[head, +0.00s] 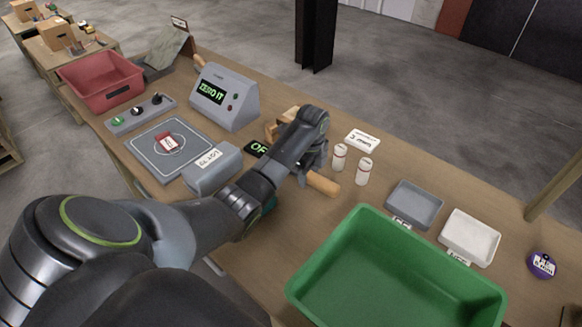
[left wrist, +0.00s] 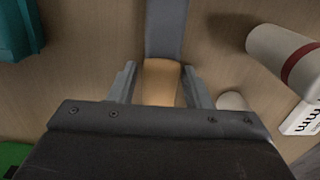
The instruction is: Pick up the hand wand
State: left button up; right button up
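The hand wand has a tan wooden handle (head: 323,184), whose end sticks out from under my left arm in the head view. In the left wrist view the handle (left wrist: 160,82) lies between my fingers, with a flat grey shaft (left wrist: 165,30) running on from it. My left gripper (left wrist: 160,85) is open around the handle, with a narrow gap showing on each side. In the head view my own arm hides the fingers and most of the wand. My right gripper is not in view.
Two white bottles (head: 364,171) stand close beside the handle; one with a red band (left wrist: 285,55) shows in the left wrist view. A teal object (left wrist: 15,30) lies on the other side. A green bin (head: 345,225), grey tray (head: 414,204) and white tray (head: 470,238) are to the right.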

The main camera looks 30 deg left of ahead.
pick_arm(q)
grip_shut()
jog(key=shift+r, duration=0.2)
jog(key=shift+w+r, duration=0.1)
jog(key=shift+r, duration=0.25)
notch_tip(320, 180, up, 5)
jog(key=shift+r+b, duration=0.1)
jog(key=shift+b, duration=0.35)
notch_tip(320, 180, up, 3)
jog(key=shift+p, duration=0.85)
jog(key=shift+r+p, duration=0.45)
